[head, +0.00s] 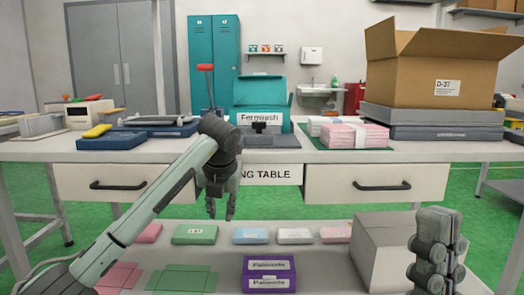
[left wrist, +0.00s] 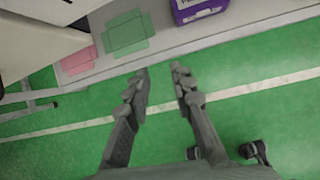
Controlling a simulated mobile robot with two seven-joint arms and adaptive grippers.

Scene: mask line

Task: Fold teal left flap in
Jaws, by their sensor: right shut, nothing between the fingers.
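A teal carton (head: 259,108) labelled "Fernwash" stands open towards the back of the packing table. A tall teal panel rises at its back and a flap juts out at its right. My left arm passes in front of its lower left, and I cannot clearly make out the left flap. My left gripper (head: 220,214) hangs in front of the table's drawer front, below the tabletop and apart from the carton. In the left wrist view its fingers (left wrist: 162,70) are spread with nothing between them. My right gripper (head: 438,222) is shut and empty at the lower right, away from the carton.
The table (head: 350,170) holds a blue tray (head: 110,142) at left, pink packs (head: 354,135) right of the carton, and a big cardboard box (head: 430,75) at far right. The lower shelf holds a purple box (head: 269,274) and several coloured packs.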

